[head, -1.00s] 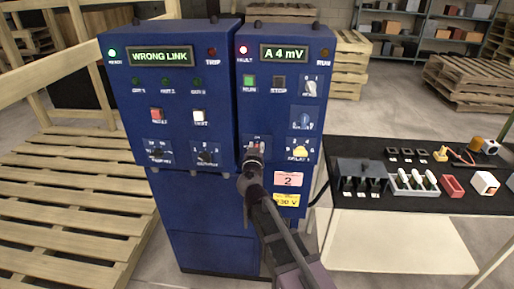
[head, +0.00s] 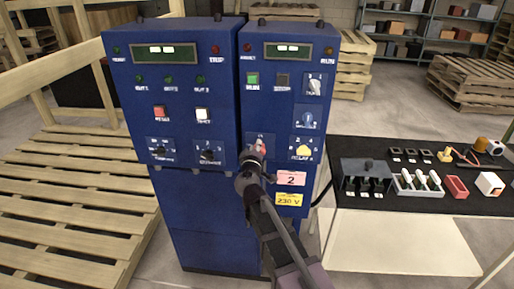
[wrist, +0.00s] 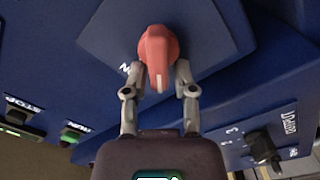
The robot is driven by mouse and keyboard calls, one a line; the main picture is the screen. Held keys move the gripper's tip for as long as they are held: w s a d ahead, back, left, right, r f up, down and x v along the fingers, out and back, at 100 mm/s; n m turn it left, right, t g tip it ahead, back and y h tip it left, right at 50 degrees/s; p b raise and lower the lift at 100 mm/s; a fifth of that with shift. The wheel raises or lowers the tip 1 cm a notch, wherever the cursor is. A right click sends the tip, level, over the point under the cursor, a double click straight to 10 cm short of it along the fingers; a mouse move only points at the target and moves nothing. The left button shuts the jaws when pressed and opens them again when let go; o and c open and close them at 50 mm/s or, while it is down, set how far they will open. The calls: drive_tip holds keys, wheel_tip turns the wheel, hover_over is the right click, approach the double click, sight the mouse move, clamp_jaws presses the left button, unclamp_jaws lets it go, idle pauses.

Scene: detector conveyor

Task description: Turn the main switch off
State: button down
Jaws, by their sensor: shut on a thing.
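The main switch, a red rotary knob (head: 262,146), sits on the front of the right blue cabinet (head: 270,100). In the wrist view the knob (wrist: 158,48) has a pale pointer mark facing the bottom of the picture, and part of an ON label beside its base. My gripper (head: 257,154) is at the knob and hides part of it in the head view. In the wrist view the fingers of my gripper (wrist: 160,74) are closed on either side of the knob.
A yellow knob (head: 304,149), pink label (head: 291,178) and yellow label (head: 288,199) are close to my gripper. A black-topped table (head: 400,212) with small parts stands at right. Wooden pallets (head: 75,210) lie at left.

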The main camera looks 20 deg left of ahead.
drive_tip(key=n, duration=0.3)
drive_tip(key=shift+a+f+n, duration=0.1)
drive_tip(key=shift+f+n, duration=0.2)
drive_tip(key=shift+n, duration=0.1)
drive_tip(key=shift+f+n+b, duration=0.15)
drive_tip(key=shift+n+b, duration=0.1)
drive_tip(key=shift+n, duration=0.7)
drive_tip(key=shift+f+n+b, duration=0.15)
drive_tip(key=shift+n+b, duration=0.1)
drive_tip(key=shift+n, duration=0.7)
drive_tip(key=c, duration=0.6)
unclamp_jaws()
drive_tip(key=shift+s, duration=0.1)
drive_tip(key=v, duration=1.1)
drive_tip(key=shift+s, duration=0.4)
